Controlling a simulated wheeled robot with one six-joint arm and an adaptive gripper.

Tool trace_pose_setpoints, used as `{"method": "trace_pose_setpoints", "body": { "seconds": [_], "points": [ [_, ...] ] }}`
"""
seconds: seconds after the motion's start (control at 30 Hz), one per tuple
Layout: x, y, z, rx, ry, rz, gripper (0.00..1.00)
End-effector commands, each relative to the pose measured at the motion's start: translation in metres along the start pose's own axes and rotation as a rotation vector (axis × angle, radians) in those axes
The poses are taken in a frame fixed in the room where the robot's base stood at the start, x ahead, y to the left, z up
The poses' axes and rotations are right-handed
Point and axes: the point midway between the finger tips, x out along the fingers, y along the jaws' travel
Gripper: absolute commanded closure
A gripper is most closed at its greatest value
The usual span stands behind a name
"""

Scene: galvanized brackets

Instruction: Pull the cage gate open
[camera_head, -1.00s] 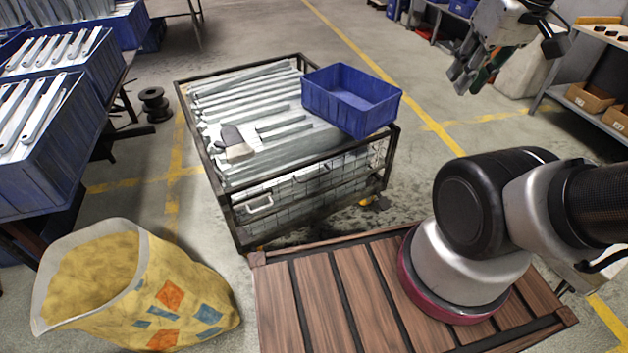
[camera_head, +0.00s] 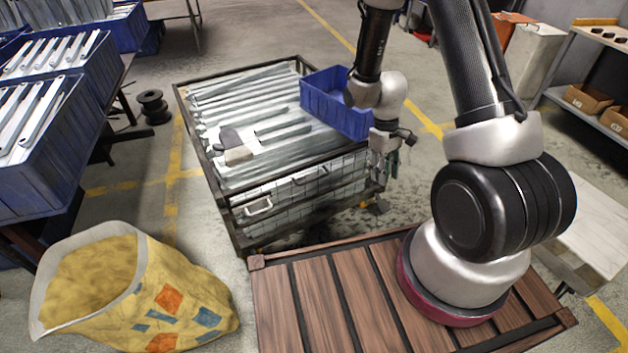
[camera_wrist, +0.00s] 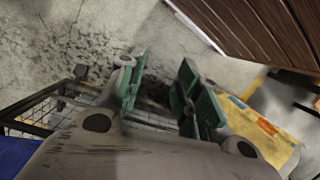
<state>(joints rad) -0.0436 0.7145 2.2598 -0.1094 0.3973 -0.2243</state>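The wire cage (camera_head: 213,180) is a dark metal frame full of galvanized bars. Its mesh gate (camera_head: 300,192) is on the near side and looks shut. A pale handle (camera_head: 258,207) sits at the gate's left end. My gripper (camera_head: 384,168) hangs by the cage's right near corner, well right of the handle. In the wrist view, the green-padded fingers of my gripper (camera_wrist: 163,80) are apart with nothing between them. The dark cage frame (camera_wrist: 28,128) shows at lower left there. The handle cannot be made out in the wrist view.
A blue bin (camera_head: 330,100) rests on the cage's right side, partly behind my arm. A yellow sack (camera_head: 180,295) stands at front left. Blue crates (camera_head: 40,175) of brackets stand on the left, with a black spool (camera_head: 152,105) nearby.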

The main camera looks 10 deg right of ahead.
Motion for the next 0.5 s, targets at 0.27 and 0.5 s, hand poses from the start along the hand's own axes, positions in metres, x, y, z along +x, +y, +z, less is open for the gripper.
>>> {"method": "trace_pose_setpoints", "body": {
  "seconds": [0.27, 0.5],
  "points": [
    [0.178, -0.003, -0.069, -0.348, 0.164, 0.027, 0.66],
    [0.305, -0.028, -0.121, -0.723, 0.484, 0.146, 0.66]
  ]
}}
